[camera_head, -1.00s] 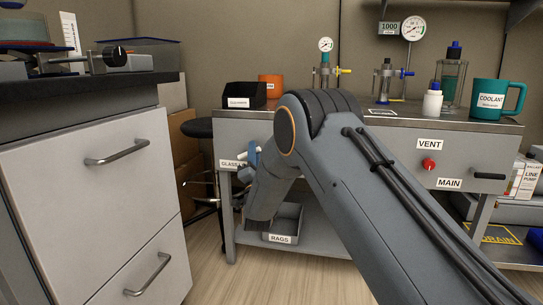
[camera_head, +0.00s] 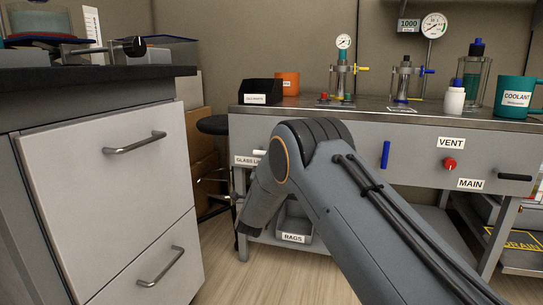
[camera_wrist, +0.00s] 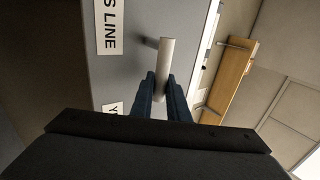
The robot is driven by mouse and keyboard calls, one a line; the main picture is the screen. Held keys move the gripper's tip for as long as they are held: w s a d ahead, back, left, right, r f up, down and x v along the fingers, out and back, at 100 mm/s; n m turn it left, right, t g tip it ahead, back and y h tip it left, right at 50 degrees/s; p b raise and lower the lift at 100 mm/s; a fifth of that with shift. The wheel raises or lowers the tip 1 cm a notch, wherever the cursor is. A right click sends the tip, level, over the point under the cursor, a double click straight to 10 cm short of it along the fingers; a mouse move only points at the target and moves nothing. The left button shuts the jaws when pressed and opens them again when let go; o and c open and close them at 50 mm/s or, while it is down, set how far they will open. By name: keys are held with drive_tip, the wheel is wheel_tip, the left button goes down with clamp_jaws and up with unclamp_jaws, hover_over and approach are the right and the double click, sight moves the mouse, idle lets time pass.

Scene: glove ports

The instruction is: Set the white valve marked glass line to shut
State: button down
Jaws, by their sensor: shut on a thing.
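The white valve handle (camera_wrist: 165,62) is a short pale bar on a grey panel in the wrist view, standing off on a small stem. It runs roughly parallel to the label ending "S LINE" (camera_wrist: 108,26) beside it. My gripper (camera_wrist: 161,88) has its dark blue fingers closed on the bar's near end. In the head view the "GLASS LI" label (camera_head: 247,160) is on the bench front at the left, with a bit of white handle (camera_head: 259,153) above it. My arm hides the rest of the label and my fingertips there.
A blue upright handle (camera_head: 385,155) and a red knob (camera_head: 450,163) under the VENT label (camera_head: 451,142) are further right on the bench front. A drawer cabinet (camera_head: 105,185) stands close at left. A RAGS bin (camera_head: 293,236) sits below.

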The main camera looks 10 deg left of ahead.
drive_tip(key=shift+a, duration=0.1)
drive_tip(key=c, duration=1.8)
unclamp_jaws()
drive_tip(key=shift+o, duration=0.4)
drive_tip(key=p+v, duration=0.3)
drive_tip(key=v, duration=0.4)
drive_tip(key=shift+s+f, duration=0.25)
drive_tip(key=shift+s, duration=0.05)
